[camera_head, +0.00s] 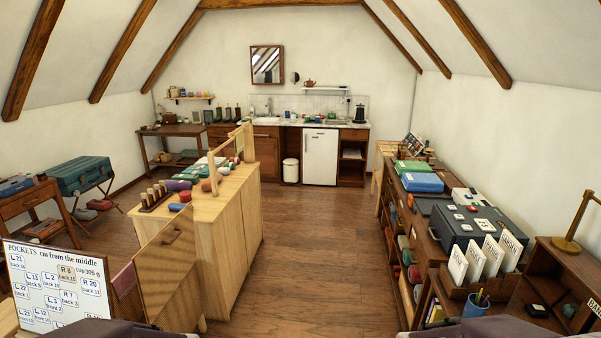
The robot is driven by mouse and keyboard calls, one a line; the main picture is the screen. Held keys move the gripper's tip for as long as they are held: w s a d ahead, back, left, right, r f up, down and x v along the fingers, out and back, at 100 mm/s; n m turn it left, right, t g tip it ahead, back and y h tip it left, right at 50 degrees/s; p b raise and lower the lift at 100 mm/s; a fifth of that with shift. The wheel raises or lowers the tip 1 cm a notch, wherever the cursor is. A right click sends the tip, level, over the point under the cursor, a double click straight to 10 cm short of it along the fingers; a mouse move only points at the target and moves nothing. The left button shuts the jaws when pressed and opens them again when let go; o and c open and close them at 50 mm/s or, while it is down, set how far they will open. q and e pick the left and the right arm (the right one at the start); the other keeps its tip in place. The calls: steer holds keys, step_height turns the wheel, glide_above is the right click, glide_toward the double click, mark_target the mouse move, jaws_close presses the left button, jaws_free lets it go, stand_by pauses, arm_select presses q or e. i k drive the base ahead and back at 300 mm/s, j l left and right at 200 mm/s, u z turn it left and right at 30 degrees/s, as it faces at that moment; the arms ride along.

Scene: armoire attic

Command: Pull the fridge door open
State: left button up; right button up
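The small white fridge (320,157) stands under the counter at the far wall, right of the picture's middle. Its door looks shut. A small dark mark, perhaps its handle, shows near the upper left of the door. It is far from me, across the room. Neither of my grippers can be made out. Only dark rounded parts, probably of my own body, show at the bottom edge.
A wooden cabinet (240,215) with an open door stands left of the middle. A long low shelf unit (392,215) with cases on it runs along the right. Bare wooden floor (310,230) lies between them up to the fridge. A white bin (290,170) stands left of the fridge.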

mark_target(321, 145)
steer(key=i, duration=7.15)
steer(key=i+z, duration=0.15)
steer(key=i, duration=0.5)
steer(key=i+j+z, duration=0.15)
steer(key=i, duration=0.55)
